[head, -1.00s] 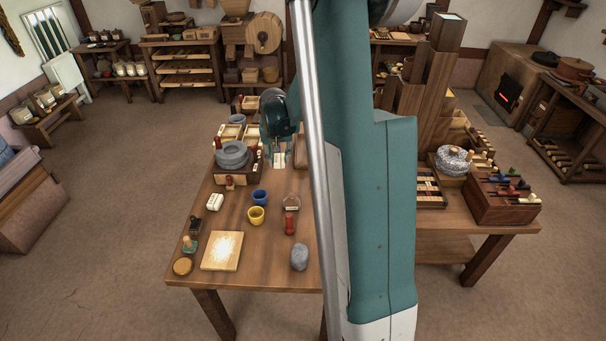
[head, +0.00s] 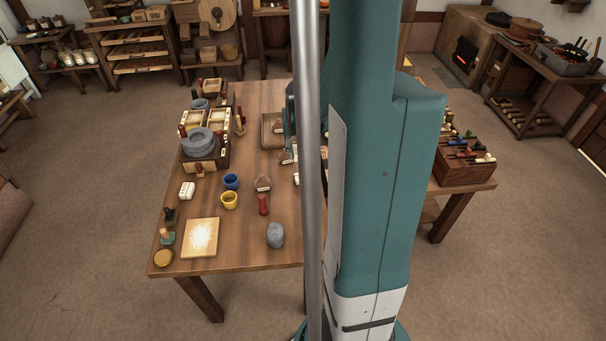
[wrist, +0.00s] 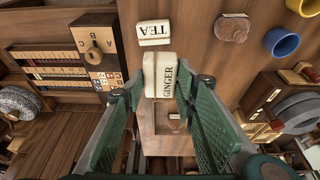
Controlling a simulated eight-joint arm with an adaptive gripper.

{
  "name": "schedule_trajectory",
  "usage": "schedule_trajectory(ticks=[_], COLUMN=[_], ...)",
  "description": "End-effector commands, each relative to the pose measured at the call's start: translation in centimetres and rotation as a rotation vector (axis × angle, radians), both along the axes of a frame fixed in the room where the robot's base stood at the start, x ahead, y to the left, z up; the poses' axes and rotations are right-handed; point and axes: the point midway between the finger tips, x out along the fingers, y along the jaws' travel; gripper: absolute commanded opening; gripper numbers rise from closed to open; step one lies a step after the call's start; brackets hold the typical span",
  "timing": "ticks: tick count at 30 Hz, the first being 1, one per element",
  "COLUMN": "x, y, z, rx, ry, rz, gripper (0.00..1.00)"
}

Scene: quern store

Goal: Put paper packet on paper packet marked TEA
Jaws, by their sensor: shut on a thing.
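My gripper (wrist: 160,88) is shut on a cream paper packet marked GINGER (wrist: 160,72), which sits between its two green fingers in the wrist view. The paper packet marked TEA (wrist: 154,34) lies on the wooden table just beyond the GINGER packet. The two look close in the picture, with a narrow gap between them; the height of the held packet is hard to tell. In the head view my arm and a grey pole hide most of the gripper. A small pale edge shows beside the pole, but I cannot tell which packet it is.
A wooden tray (head: 265,137) stands near the gripper. A blue cup (head: 231,181), a yellow cup (head: 229,200), a red-handled tool (head: 263,205) and a grey stone (head: 275,235) stand nearer the front. A letter-marked wooden box (wrist: 92,36) is left of TEA. Bare table lies around TEA.

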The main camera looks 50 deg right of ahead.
Motion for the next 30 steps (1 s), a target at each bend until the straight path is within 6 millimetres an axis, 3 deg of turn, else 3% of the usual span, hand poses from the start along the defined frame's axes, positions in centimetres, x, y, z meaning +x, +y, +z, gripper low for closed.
schedule_trajectory(ticks=[6, 20, 30], x=[-1.7, -1.8, -1.8], y=[-0.2, -0.2, -0.2], z=[0.2, -0.1, -3.7], rx=[-0.001, -0.001, -0.001], ry=[-0.001, -0.001, -0.001], rz=[-0.006, -0.006, -0.006], gripper=[0.18, 0.18, 0.18])
